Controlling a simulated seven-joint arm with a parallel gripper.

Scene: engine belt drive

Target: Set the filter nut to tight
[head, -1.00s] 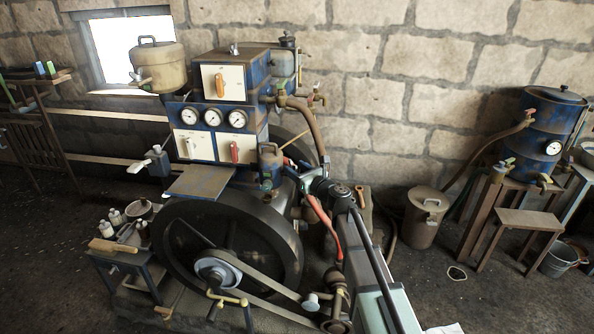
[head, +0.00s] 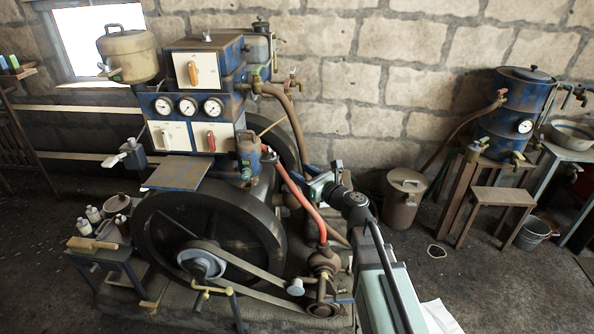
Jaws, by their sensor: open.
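I cannot pick out the filter nut with certainty. A small blue canister (head: 249,152) with a fitting on top stands at the right of the engine's gauge cabinet, above the flywheel. A red curved hose or lever (head: 299,197) runs from near it down to a bronze-coloured fitting (head: 322,262) beside the belt. My gripper (head: 313,182) is at the end of the arm, right of the red part and of the canister, pointing left. It is open, and nothing shows held in it. Its fingertips are small and partly hidden, and whether they touch anything is unclear.
The large flywheel (head: 255,235) and its belt (head: 240,262) fill the space below and left. The gauge cabinet (head: 202,127) stands behind.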

